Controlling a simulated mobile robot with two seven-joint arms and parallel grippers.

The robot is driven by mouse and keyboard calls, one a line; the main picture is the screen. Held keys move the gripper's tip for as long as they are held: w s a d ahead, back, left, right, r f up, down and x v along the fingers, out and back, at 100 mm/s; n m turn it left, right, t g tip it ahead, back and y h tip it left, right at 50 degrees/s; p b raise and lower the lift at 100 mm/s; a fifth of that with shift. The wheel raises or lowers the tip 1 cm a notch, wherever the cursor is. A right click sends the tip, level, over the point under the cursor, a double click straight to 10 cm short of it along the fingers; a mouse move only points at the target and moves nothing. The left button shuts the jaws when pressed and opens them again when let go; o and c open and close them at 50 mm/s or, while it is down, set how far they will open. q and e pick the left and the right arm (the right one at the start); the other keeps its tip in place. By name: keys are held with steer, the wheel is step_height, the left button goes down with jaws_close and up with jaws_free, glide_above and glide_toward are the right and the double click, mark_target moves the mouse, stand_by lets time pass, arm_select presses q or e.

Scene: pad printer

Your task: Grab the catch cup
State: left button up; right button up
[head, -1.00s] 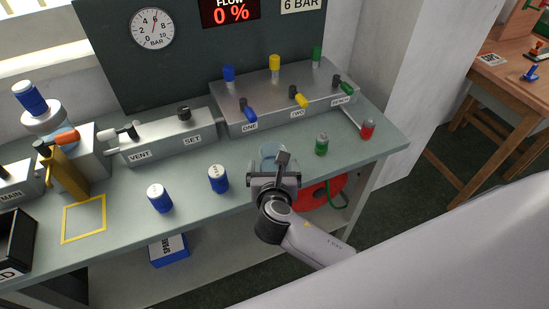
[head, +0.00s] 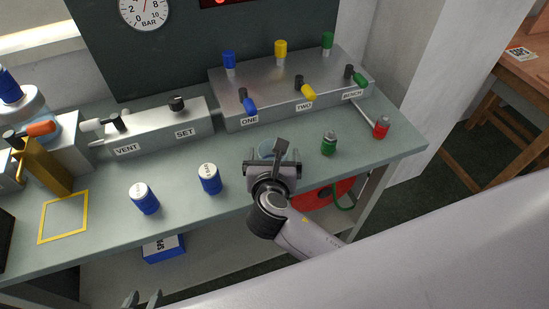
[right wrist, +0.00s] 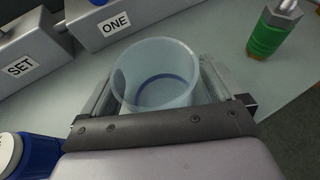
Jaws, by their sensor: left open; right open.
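The catch cup (right wrist: 158,88) is a clear, pale-blue, round cup standing upright on the bench. In the head view only part of the cup (head: 267,148) shows behind my right gripper (head: 273,163). In the right wrist view, the open fingers of my right gripper (right wrist: 160,75) lie on either side of the cup, with the cup between them. I cannot tell whether either finger touches it. The tips of my left gripper (head: 142,299) show at the bottom edge of the head view, apart and empty, far from the cup.
Two blue bottles (head: 210,179) stand left of the cup. The bench's front edge (head: 235,211) is close by.

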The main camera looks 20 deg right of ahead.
steer(key=c, duration=1)
steer(key=shift+r, duration=0.1)
